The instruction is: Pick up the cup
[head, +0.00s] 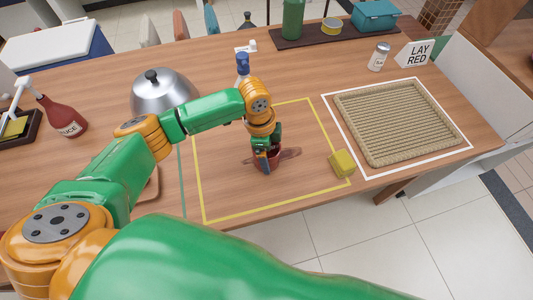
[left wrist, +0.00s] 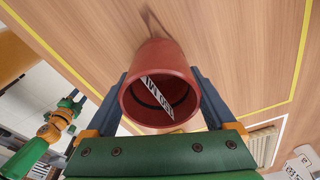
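A dark red cup (head: 274,160) stands on the wooden table inside the yellow-outlined area, largely hidden behind my left gripper (head: 263,158). In the left wrist view the cup (left wrist: 158,58) has its open rim towards the camera, and a white strip with dark lettering shows inside it. The blue fingers of my left gripper (left wrist: 161,92) lie on both sides of the cup, close against it. The fingertips are partly hidden by the cup, so I cannot tell whether they press on it. A small green and orange arm part, seemingly my right gripper (left wrist: 70,105), shows far left there.
A yellow block (head: 342,163) sits at the yellow outline's right edge. A woven mat (head: 400,120) lies further right. A silver dome (head: 160,90) and a red sauce bottle (head: 62,116) stand left. A blue-topped bottle (head: 243,68) stands behind the arm. Bare table lies around the cup.

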